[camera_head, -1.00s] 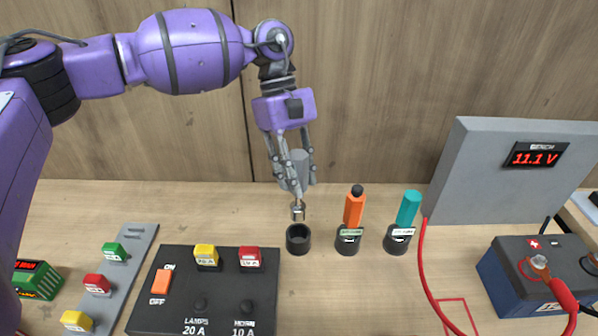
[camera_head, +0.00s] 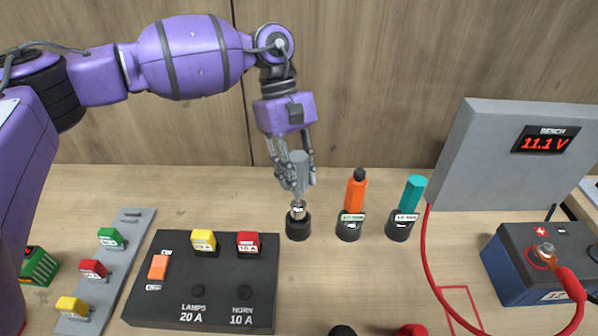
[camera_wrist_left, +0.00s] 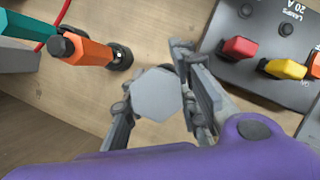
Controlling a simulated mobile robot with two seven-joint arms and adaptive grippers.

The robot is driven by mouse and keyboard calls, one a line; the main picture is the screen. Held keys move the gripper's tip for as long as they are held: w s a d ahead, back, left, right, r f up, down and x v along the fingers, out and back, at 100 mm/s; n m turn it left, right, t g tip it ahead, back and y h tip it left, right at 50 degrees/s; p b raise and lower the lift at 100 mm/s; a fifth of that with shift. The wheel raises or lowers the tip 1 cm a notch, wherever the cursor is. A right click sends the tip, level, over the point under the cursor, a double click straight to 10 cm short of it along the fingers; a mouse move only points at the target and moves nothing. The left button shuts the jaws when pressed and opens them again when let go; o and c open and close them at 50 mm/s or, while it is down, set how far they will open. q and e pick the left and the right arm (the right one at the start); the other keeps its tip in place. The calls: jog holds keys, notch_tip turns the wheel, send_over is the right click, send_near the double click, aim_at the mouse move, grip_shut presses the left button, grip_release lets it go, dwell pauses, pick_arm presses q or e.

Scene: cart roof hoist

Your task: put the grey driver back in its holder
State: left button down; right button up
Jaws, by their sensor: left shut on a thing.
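My left gripper (camera_head: 296,178) is shut on the grey driver (camera_head: 299,165), which stands about upright with its handle between the fingers. The driver's metal lower part meets the mouth of a black round holder (camera_head: 298,230); how deep it sits inside is hidden. In the left wrist view the driver's hexagonal grey end (camera_wrist_left: 157,94) shows between the fingers (camera_wrist_left: 158,100) and hides the holder beneath. My right gripper is not in view.
An orange driver (camera_head: 356,190) and a teal driver (camera_head: 412,193) stand in black holders to the right. A black switch panel (camera_head: 210,290) lies at front left. A grey meter box (camera_head: 490,165) and a battery (camera_head: 540,262) with a red cable are at right. A wooden wall stands behind.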

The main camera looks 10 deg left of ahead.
aim_at(299, 203)
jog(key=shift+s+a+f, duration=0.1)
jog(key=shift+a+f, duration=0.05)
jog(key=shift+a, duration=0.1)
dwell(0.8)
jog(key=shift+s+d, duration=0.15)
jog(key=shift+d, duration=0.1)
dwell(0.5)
